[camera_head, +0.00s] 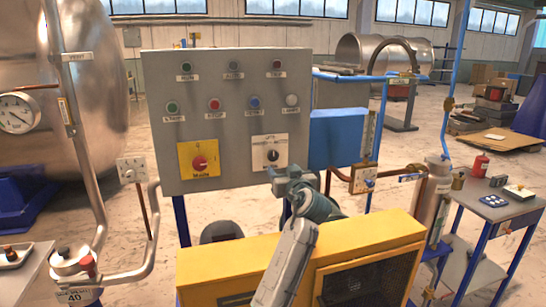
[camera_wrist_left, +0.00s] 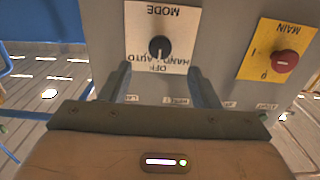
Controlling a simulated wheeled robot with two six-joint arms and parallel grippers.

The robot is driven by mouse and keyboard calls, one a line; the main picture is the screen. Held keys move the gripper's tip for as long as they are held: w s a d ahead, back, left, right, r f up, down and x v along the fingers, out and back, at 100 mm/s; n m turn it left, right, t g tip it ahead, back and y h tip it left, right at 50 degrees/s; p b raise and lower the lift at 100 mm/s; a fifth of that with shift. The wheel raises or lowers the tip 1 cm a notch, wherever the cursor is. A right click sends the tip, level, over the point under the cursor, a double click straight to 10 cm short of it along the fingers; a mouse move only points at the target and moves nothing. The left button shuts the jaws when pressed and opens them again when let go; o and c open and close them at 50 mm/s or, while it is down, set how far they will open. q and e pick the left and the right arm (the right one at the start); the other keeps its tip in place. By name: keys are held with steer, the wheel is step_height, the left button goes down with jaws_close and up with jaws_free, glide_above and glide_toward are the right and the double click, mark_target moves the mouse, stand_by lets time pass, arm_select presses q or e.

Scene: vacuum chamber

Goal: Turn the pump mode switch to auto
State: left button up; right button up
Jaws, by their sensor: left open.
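The pump mode switch (camera_head: 272,156) is a black knob on a white plate, low on the right of the grey control panel (camera_head: 228,120). In the left wrist view the knob (camera_wrist_left: 158,47) shows upside down, under the word MODE, with small position labels below it. Its exact setting is too small to tell. My left gripper (camera_head: 284,172) is just below and in front of the plate. In the left wrist view its two fingers (camera_wrist_left: 161,80) are spread and empty, with the knob beyond and between their tips, apart from them. My right gripper is out of view.
A red main switch (camera_head: 200,162) on a yellow plate sits left of the mode switch. Several buttons and lamps fill the panel above. A yellow housing (camera_head: 370,255) stands below the panel. Pipes and a valve (camera_head: 362,180) are close on the right.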

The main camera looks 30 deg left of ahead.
mark_target(274, 158)
arm_select(q)
steer(key=p+x, duration=0.1)
steer(key=x, duration=0.1)
steer(key=r+p+x, duration=0.1)
steer(key=x, duration=0.1)
steer(key=shift+w+a, duration=0.15)
steer(key=shift+a, duration=0.05)
steer(key=x, duration=0.1)
steer(key=p+x, duration=0.1)
steer(key=x, duration=0.2)
steer(key=shift+f, duration=0.35)
steer(key=shift+w+a+p, duration=0.1)
steer(key=shift+p, duration=0.25)
steer(key=shift+c, duration=0.3)
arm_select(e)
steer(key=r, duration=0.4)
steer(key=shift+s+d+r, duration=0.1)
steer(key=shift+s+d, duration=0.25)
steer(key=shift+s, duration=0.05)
arm_select(q)
steer(key=c, duration=0.9)
steer(key=shift+c, duration=0.2)
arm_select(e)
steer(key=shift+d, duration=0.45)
